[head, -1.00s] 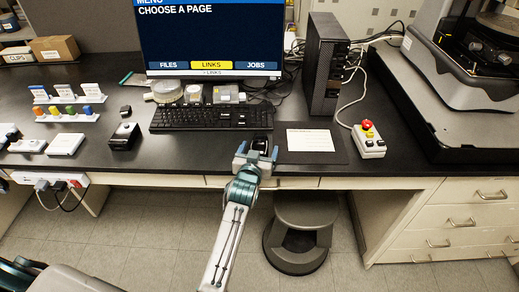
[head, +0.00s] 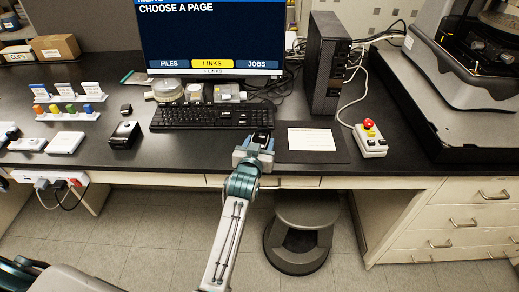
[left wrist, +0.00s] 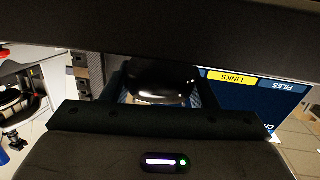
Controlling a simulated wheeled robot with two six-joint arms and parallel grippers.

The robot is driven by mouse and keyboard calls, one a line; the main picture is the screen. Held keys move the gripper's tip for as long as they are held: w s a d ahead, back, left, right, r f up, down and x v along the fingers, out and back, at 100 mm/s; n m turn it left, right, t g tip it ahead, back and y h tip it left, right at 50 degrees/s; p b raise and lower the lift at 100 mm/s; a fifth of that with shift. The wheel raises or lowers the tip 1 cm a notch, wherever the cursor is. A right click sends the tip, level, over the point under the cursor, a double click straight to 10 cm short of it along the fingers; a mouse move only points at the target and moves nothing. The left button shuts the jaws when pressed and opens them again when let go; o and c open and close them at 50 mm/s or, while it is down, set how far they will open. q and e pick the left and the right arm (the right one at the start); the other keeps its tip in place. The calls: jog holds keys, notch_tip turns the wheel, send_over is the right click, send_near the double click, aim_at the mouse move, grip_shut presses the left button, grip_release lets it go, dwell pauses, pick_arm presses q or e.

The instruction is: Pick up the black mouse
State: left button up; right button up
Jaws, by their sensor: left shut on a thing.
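The black mouse (head: 261,134) is between the fingers of my left gripper (head: 259,142), just right of the keyboard's lower right end. My left gripper is shut on it. In the left wrist view the glossy dark mouse (left wrist: 162,76) shows between the two fingers, with part of it hidden by the gripper body. I cannot tell whether the mouse touches the desk. My right gripper is not in view.
The keyboard (head: 205,115) is close on the left. A dark mat with a white card (head: 311,139) is close on the right. Beyond it are a button box (head: 370,140) and a PC tower (head: 326,62). The monitor (head: 210,35) stands behind.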

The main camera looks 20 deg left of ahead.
pick_arm(q)
jog(key=s+a+b, duration=0.1)
jog(key=s+a, duration=0.1)
jog(key=a, duration=0.2)
jog(key=s+a+r+b, duration=0.1)
jog(key=s+a, duration=0.2)
jog(key=a, duration=0.1)
jog(key=s+a+r+b, duration=0.1)
jog(key=s+a, duration=0.1)
jog(key=a, duration=0.1)
jog(key=shift+s+a+r+b, duration=0.15)
jog(key=shift+s+a+b, duration=0.1)
jog(key=shift+a+b, duration=0.15)
jog(key=shift+s+a+r, duration=0.15)
jog(key=shift+s+a, duration=0.4)
jog(key=shift+a, duration=0.25)
